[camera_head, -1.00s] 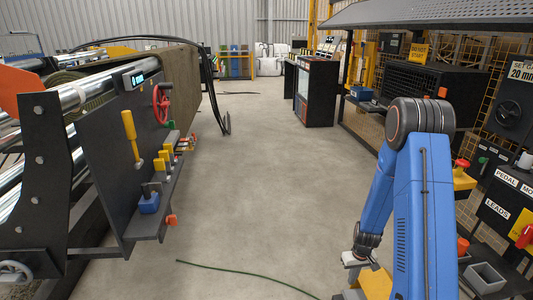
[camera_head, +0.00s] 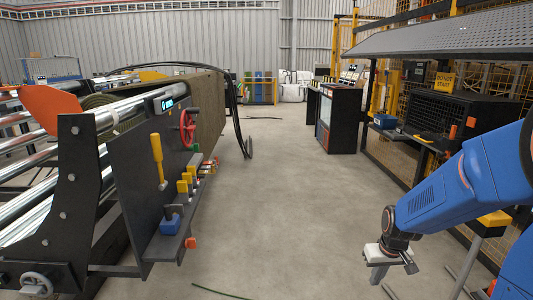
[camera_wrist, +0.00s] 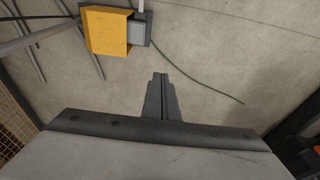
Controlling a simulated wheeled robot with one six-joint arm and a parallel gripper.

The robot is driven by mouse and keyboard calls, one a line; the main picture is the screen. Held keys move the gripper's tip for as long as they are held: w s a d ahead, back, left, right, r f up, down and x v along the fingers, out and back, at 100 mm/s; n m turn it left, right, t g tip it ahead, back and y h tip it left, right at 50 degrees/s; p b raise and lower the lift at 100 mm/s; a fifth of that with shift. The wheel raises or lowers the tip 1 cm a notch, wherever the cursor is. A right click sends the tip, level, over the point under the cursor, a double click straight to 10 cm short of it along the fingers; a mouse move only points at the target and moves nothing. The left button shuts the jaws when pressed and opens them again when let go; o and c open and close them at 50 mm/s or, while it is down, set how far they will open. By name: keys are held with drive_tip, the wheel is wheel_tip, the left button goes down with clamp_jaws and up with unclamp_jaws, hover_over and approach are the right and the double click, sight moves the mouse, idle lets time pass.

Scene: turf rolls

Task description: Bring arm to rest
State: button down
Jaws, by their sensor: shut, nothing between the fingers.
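My blue arm (camera_head: 455,190) reaches in from the right edge in the head view, bent, with its wrist low. My gripper (camera_head: 378,274) hangs below the wrist over the concrete floor. In the wrist view my gripper (camera_wrist: 161,78) points toward the floor with its fingers together and nothing between them. In the head view the gripper is clear of the machine on the left and the bench on the right.
A roller machine (camera_head: 130,190) with a red handwheel (camera_head: 188,128) stands on the left. A bench with a black mesh cage (camera_head: 450,118) stands on the right. A dark cabinet (camera_head: 342,120) is farther back. A green cord (camera_wrist: 190,75) lies on the floor. The middle aisle is open.

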drive_tip(key=s+a+r+t, duration=0.1)
drive_tip(key=s+a+r, duration=0.1)
drive_tip(key=s+r, duration=0.6)
drive_tip(key=s+a+r+t, duration=0.1)
drive_tip(key=s+a+r, duration=0.2)
drive_tip(key=s+r, duration=0.6)
drive_tip(key=s, duration=0.6)
drive_tip(key=shift+a+t, duration=0.3)
